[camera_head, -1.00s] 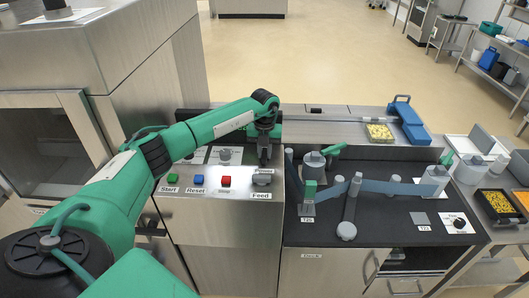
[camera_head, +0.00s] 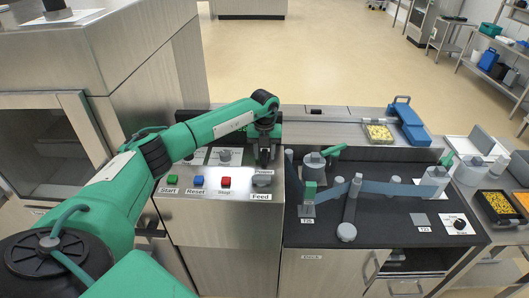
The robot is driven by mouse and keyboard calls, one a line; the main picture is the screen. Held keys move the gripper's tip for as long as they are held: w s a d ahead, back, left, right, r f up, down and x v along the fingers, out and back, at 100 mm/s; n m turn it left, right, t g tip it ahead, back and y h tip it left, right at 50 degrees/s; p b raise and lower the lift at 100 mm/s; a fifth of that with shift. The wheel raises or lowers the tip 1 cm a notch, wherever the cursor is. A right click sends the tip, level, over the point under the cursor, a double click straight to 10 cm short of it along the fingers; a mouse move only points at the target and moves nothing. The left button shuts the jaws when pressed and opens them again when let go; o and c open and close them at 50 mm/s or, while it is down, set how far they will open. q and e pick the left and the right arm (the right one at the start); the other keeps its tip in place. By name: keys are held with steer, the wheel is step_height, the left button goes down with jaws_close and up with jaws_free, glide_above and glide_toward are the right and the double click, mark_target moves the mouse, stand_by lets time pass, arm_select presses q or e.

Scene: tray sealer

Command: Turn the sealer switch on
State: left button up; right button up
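The sealer's control panel (camera_head: 205,207) carries a green Start button (camera_head: 172,180), a blue Reset button (camera_head: 198,181), a red Stop button (camera_head: 225,182) and a grey rotary knob (camera_head: 262,180) between the labels Power and Feed. Another grey knob (camera_head: 225,155) sits further back on the panel. My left gripper (camera_head: 264,162) points down just behind the Power/Feed knob, very close to it. I cannot tell whether it touches the knob or how far its fingers are apart. My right gripper is not in view.
Right of the panel, a black work surface (camera_head: 385,225) carries grey rollers and a blue film band (camera_head: 390,187). A tray of yellow food (camera_head: 378,133) and a blue tool (camera_head: 408,122) lie behind. A knob (camera_head: 459,224) sits at the right. A steel cabinet stands at the left.

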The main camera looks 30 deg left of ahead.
mark_target(264, 154)
arm_select(q)
step_height(264, 154, up, 14)
steer(key=b, duration=0.3)
steer(key=shift+b, duration=0.35)
steer(key=shift+f, duration=0.15)
